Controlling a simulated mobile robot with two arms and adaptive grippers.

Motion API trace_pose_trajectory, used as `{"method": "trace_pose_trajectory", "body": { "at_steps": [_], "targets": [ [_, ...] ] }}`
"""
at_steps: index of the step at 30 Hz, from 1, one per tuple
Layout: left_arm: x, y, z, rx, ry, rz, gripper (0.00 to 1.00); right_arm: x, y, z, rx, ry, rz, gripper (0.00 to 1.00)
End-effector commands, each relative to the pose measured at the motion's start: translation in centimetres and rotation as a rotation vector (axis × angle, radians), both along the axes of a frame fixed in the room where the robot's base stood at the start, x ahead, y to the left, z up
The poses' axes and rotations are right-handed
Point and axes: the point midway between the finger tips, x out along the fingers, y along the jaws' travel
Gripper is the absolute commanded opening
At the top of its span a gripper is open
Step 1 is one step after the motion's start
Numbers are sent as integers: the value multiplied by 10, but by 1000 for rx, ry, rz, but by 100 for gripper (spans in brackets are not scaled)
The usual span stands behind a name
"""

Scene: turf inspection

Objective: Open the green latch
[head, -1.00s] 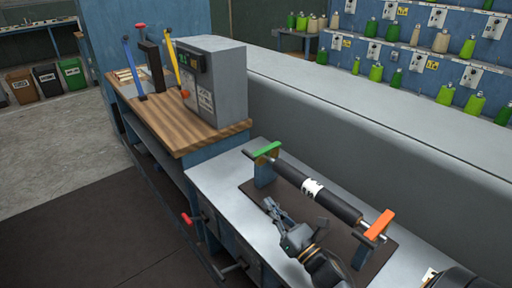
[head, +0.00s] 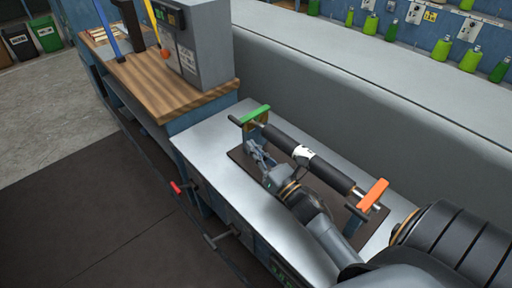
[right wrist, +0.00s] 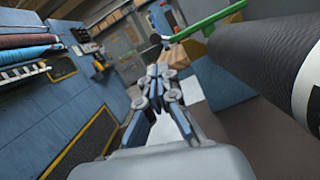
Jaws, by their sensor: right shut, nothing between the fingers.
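The green latch (head: 254,114) is a flat bar at the far left end of a black roller (head: 310,160), on top of a stand. It also shows in the right wrist view (right wrist: 211,21), beyond my fingers and to their upper right. An orange latch (head: 373,194) sits at the roller's other end. My right gripper (head: 254,147) is beside the roller on its near side, just short of the green latch and apart from it. In the right wrist view (right wrist: 163,72) its fingertips are together with nothing between them. My left gripper is not in view.
The roller's stands rest on a dark plate (head: 237,155) on a grey bench (head: 205,150). A wooden-topped bench (head: 140,85) with a grey control box (head: 205,45) stands beyond the left end. A long grey ledge (head: 340,85) runs behind.

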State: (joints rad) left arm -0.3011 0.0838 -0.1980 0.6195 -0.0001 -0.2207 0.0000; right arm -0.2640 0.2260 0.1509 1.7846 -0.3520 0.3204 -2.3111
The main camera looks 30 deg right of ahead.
Motion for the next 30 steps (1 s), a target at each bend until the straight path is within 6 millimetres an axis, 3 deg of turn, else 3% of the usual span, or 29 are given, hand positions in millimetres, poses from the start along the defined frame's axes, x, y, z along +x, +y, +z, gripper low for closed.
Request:
{"method": "trace_pose_trajectory", "body": {
  "at_steps": [6,12,30],
  "targets": [
    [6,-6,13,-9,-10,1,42,40,4,13,0,-1,1,0],
    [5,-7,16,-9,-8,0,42,59,5,16,0,1,0,0],
    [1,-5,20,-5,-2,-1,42,63,6,19,19,4,0,0]
  ]
}}
